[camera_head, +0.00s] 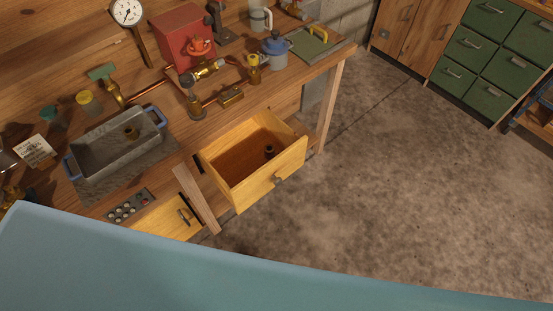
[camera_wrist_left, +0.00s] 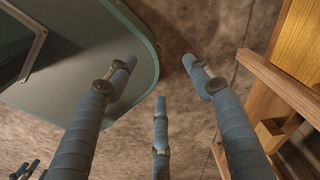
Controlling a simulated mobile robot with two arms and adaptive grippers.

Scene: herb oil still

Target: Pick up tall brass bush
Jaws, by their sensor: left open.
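Several small brass pieces show in the head view. A short brass piece (camera_head: 131,132) sits inside the grey metal tray (camera_head: 98,157). An upright brass piece (camera_head: 253,64) stands on the bench near a blue-lidded pot. A small dark cylinder (camera_head: 269,152) stands in the open drawer (camera_head: 232,174). I cannot tell which of these is the tall brass bush. My left gripper (camera_wrist_left: 160,76) has its blue-grey fingers spread, with nothing between them. It points over the concrete floor, apart from the bench. My right gripper is in neither view.
The wooden bench (camera_head: 60,85) holds a red box (camera_head: 188,36), copper pipework, a blue-lidded pot (camera_head: 273,50) and a gauge (camera_head: 127,12). The open drawer juts out from its front. Green drawers (camera_head: 492,50) stand at the back right. The concrete floor (camera_head: 400,170) is clear.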

